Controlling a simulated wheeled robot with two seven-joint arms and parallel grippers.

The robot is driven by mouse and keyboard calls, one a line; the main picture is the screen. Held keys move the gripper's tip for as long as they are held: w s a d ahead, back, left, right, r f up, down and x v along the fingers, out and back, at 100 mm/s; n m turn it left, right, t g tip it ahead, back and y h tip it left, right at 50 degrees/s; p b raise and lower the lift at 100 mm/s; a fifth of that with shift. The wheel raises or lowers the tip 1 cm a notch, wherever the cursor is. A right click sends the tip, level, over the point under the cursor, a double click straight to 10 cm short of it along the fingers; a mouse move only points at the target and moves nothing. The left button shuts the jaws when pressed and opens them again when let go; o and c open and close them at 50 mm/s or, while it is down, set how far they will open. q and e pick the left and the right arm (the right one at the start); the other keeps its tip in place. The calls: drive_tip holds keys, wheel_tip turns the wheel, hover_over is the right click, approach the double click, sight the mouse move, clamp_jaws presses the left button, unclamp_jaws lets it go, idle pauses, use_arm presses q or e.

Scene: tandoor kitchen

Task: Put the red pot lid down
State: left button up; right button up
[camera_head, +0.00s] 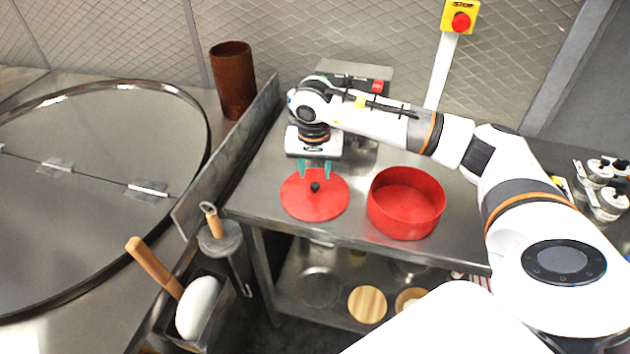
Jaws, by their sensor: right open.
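The red pot lid (318,204) lies flat on the steel table, its dark knob facing up. The open red pot (406,203) stands on the table just to the right of the lid. My right gripper (314,170) points down with its two green fingers apart, above the far part of the lid and behind the knob. Nothing is between the fingers. Whether the fingertips touch the lid cannot be told. My left gripper is not in the picture.
A device with a red switch (352,79) stands behind my right gripper. A raised metal partition (232,146) edges the table's left side. A rusty cylinder (232,80) and the large round tandoor cover (95,185) are further left.

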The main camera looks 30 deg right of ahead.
wheel_tip(320, 180, up, 7)
drive_tip(key=b, duration=0.1)
drive_tip(key=shift+s+a, duration=0.3)
drive_tip(key=shift+s, duration=0.05)
